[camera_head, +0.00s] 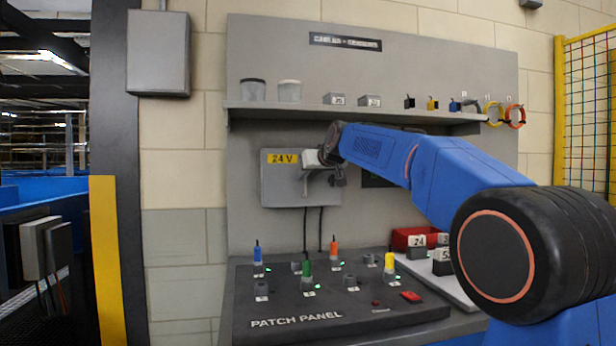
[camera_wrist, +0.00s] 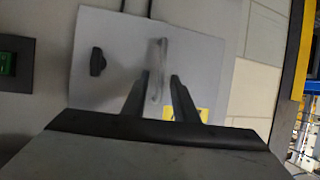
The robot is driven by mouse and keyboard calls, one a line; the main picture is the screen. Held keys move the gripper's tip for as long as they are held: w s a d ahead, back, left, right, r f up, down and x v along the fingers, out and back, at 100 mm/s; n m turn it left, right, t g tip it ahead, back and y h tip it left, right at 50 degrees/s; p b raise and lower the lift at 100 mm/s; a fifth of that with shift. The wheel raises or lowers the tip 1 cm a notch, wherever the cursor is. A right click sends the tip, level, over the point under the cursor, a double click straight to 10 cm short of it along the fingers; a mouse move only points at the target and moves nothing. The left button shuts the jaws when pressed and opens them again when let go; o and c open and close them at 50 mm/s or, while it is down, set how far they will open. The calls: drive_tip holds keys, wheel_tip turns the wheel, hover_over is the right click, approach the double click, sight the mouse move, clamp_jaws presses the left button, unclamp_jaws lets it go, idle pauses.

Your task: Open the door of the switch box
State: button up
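The switch box (camera_head: 282,188) is a grey wall box with a yellow "24 V" label (camera_head: 283,159); its door looks shut. In the wrist view the door (camera_wrist: 110,55) fills the middle, turned roughly upside down, with a slim upright bar handle (camera_wrist: 160,58) and a dark knob (camera_wrist: 97,62). My gripper (camera_wrist: 160,77) faces the door with its fingers apart, one on each side of the handle in the picture. Gaps show between the fingers and the handle; the depth between them is hard to tell. In the head view my gripper (camera_head: 335,177) is at the box's right part.
A shelf (camera_head: 300,110) with jars, small boxes and cable rings runs above the box. Below is a patch panel (camera_head: 290,322) with coloured plugs; two cables hang from the box. A red bin (camera_head: 405,236) stands at right. Another grey box (camera_head: 158,55) hangs upper left.

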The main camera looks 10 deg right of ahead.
clamp_jaws()
idle(1.3)
